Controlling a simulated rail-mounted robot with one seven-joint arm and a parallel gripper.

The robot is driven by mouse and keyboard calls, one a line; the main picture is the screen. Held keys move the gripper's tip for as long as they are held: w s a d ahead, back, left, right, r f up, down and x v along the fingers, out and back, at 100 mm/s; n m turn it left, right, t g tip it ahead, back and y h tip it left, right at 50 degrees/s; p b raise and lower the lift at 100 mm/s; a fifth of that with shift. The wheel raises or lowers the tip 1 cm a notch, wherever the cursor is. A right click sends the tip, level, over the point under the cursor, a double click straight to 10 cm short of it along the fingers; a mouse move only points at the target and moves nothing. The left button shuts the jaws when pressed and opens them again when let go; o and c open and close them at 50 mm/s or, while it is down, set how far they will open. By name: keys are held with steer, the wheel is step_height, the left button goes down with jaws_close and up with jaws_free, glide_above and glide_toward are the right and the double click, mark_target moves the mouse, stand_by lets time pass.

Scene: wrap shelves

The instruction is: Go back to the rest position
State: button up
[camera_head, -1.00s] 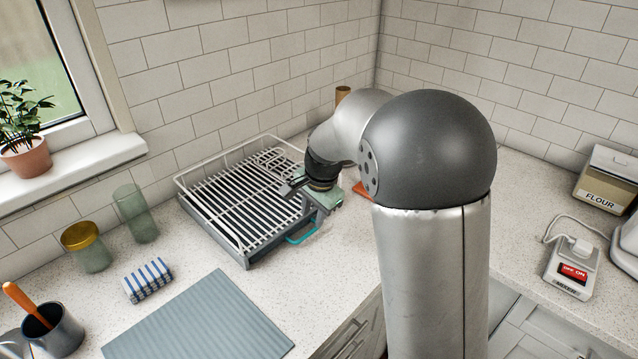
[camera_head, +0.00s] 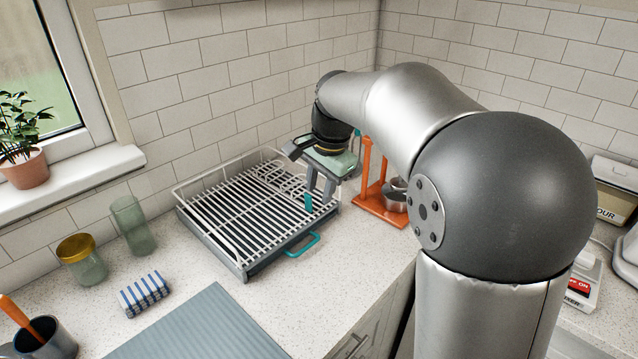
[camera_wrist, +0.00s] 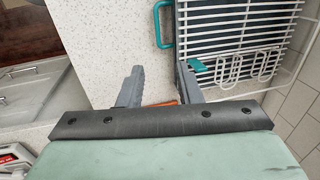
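My gripper (camera_head: 319,194) hangs from the raised arm, over the right end of the dish rack (camera_head: 240,264) in the head view. In the wrist view the two grey fingers of my gripper (camera_wrist: 161,72) stand apart, with bare speckled counter showing between them. Nothing is held. A teal tab (camera_wrist: 197,65) shows beside the right finger in the wrist view; I cannot tell whether it touches. The rack's teal handle (camera_head: 302,245) lies below and in front of the gripper.
An orange stand (camera_head: 367,168) with a metal cup (camera_head: 396,197) is close right of the gripper. A green glass (camera_head: 133,227), a gold-lidded jar (camera_head: 83,262), a striped sponge (camera_head: 146,294) and a grey mat (camera_head: 200,332) occupy the left counter. Tiled walls stand behind.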

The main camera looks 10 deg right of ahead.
steer(key=s+d+f+n, duration=0.1)
steer(key=s+f+n, duration=0.2)
steer(key=s, duration=0.6)
steer(key=s+d+f+n+g+h, duration=0.1)
steer(key=s+f+n, duration=0.3)
steer(key=s, duration=0.5)
steer(key=s+d+f+n, duration=0.3)
steer(key=s+f, duration=0.1)
steer(key=s, duration=0.5)
steer(key=shift+d, duration=0.1)
